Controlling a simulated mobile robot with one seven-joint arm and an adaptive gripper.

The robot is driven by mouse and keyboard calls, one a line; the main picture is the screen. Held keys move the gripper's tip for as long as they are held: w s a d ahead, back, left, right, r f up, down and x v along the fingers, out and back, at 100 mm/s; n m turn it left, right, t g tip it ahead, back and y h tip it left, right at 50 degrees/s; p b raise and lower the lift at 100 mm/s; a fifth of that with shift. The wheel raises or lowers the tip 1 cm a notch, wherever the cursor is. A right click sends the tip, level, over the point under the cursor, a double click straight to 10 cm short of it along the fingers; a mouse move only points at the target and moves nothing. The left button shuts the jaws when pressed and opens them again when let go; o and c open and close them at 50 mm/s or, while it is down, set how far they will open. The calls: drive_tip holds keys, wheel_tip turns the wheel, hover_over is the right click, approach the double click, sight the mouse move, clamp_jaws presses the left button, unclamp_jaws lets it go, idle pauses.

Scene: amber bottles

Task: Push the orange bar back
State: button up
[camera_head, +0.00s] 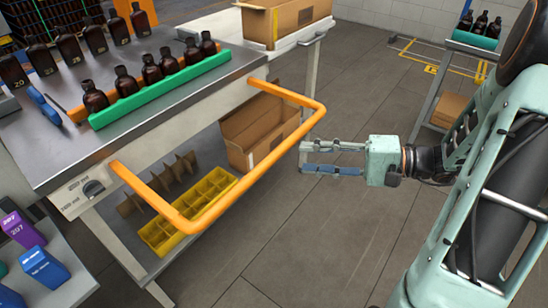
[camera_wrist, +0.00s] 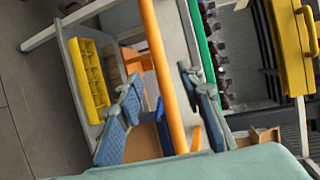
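The orange bar (camera_head: 245,183) is a U-shaped rail that sticks out from the front of the metal workbench (camera_head: 165,112). Its right corner is near my gripper (camera_head: 304,158). My gripper is open and empty, with its two fingers pointing left towards the bar. In the head view a gap shows between the fingertips and the bar. In the wrist view the bar (camera_wrist: 163,75) runs lengthwise through the space between the spread fingers of my gripper (camera_wrist: 160,76). The frames do not show contact clearly.
Several amber bottles (camera_head: 151,70) stand on the bench behind a green strip (camera_head: 160,88). Below the bar are a yellow divided crate (camera_head: 188,210) and a cardboard box (camera_head: 260,130). A side table with purple and blue containers (camera_head: 44,268) is at lower left. The floor around my gripper is clear.

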sight(279, 157)
drive_tip(key=x, duration=0.9)
drive_tip(key=shift+a+f, duration=0.1)
drive_tip(key=shift+a, duration=0.2)
clamp_jaws()
